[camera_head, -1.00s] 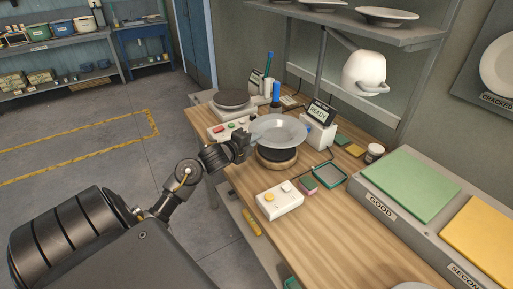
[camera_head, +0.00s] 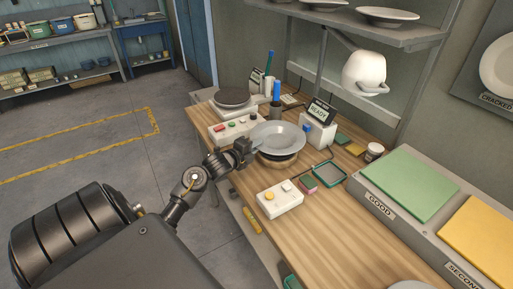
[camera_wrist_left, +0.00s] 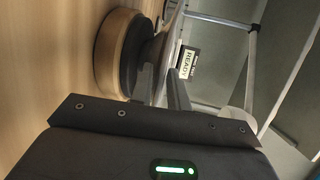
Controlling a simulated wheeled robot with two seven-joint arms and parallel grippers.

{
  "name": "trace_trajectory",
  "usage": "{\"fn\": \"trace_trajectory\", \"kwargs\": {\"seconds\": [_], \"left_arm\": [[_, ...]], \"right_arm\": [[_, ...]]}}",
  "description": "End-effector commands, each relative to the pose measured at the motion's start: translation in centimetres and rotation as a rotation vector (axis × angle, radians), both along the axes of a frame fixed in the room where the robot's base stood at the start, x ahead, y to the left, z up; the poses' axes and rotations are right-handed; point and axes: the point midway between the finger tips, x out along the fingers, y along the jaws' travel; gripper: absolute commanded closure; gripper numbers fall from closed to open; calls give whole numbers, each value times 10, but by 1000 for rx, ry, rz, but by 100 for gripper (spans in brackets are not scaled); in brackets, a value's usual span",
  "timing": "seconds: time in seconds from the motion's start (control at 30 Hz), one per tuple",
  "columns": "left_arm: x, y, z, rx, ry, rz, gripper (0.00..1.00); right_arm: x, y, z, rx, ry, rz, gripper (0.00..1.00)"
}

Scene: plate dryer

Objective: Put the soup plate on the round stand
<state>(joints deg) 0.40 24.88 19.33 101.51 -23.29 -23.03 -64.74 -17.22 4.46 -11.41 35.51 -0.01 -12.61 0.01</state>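The soup plate (camera_head: 278,136), grey-white with a wide rim, is over the round stand (camera_head: 279,162), a wooden disc with a dark top. The plate hides most of the stand's top. My left gripper (camera_head: 247,152) is shut on the plate's left rim. In the left wrist view the stand (camera_wrist_left: 112,52) lies on its side in the picture, with the plate (camera_wrist_left: 171,38) nearly edge-on close to its dark top. I cannot tell whether plate and stand touch. My right gripper is not in view.
A white box with a READY display (camera_head: 319,126) stands behind the plate. A control box with a yellow button (camera_head: 280,198) is in front, and a hotplate (camera_head: 233,98) is at the back left. A green GOOD pad (camera_head: 409,184) lies at the right.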

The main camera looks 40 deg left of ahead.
Motion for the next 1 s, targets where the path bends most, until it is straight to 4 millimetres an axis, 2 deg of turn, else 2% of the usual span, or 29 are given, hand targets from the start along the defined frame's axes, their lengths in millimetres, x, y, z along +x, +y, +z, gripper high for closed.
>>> {"fn": "trace_trajectory", "kwargs": {"seconds": [0.03,0.1,0.4,0.47,0.57,0.8,1.0], "left_arm": [[0,0,0,0,0,0,76],[0,0,0,0,0,0,70],[0,0,4,-1,-1,1,70],[-5,0,2,1,0,1,70],[-20,0,4,3,2,1,70],[-70,-3,14,4,2,-1,70],[-102,-5,22,2,2,0,70]], "right_arm": [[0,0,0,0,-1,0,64],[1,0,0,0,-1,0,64],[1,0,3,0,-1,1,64],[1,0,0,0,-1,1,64],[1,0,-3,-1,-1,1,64],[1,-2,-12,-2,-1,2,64],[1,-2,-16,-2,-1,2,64]]}}
